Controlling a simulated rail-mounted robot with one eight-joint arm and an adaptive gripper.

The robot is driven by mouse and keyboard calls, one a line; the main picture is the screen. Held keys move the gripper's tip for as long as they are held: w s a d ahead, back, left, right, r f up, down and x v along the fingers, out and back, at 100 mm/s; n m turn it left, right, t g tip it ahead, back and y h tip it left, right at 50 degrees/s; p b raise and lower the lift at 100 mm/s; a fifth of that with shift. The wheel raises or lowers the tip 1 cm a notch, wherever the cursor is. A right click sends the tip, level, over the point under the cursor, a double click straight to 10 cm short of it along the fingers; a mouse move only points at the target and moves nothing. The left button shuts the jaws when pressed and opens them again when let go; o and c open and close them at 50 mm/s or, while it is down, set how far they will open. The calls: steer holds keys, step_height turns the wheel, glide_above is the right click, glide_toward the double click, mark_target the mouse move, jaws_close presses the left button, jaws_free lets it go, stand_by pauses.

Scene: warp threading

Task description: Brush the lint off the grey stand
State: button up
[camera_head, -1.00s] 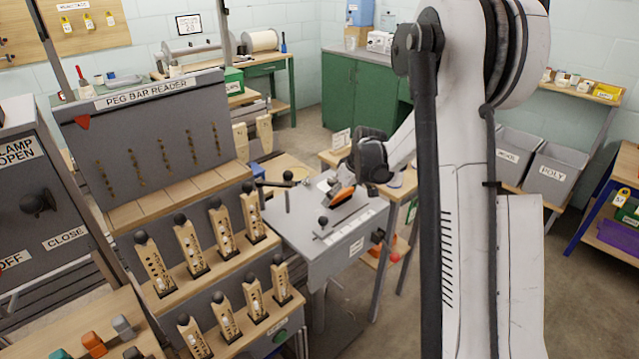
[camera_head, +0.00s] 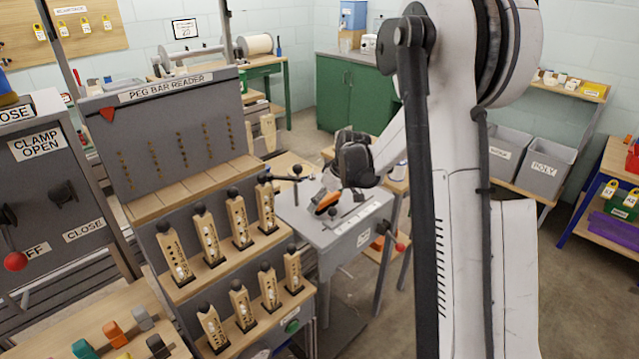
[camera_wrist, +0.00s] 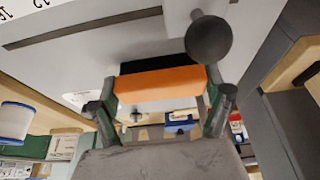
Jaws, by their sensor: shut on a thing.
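The grey stand (camera_head: 362,240) is a light grey box-topped table to the right of the peg bar reader. My gripper (camera_head: 332,196) is over its top, shut on a brush with an orange body (camera_head: 328,203). In the wrist view the orange brush body (camera_wrist: 160,83) sits between both fingers, with a dark strip (camera_wrist: 150,63) on its side toward the stand's pale surface (camera_wrist: 85,50). I cannot tell whether the brush touches the surface. A dark round knob (camera_wrist: 209,40) is close beside the brush. I cannot make out any lint.
The peg bar reader (camera_head: 165,130), with several wooden pegs in rows, stands left of the stand. A black lever (camera_head: 295,170) rises at the stand's back left. A red ball knob (camera_head: 399,247) sticks out at its right. Floor (camera_head: 400,310) is free in front.

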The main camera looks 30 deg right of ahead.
steer(key=shift+s+a, duration=0.15)
steer(key=shift+a, duration=0.25)
steer(key=shift+a+r, duration=0.25)
steer(key=shift+r, duration=0.05)
steer(key=shift+r+p, duration=0.45)
steer(key=shift+r, duration=0.5)
steer(key=shift+d+r, duration=0.2)
steer(key=shift+r, duration=0.15)
steer(key=shift+r+p, duration=1.45)
steer(key=shift+r, duration=1.05)
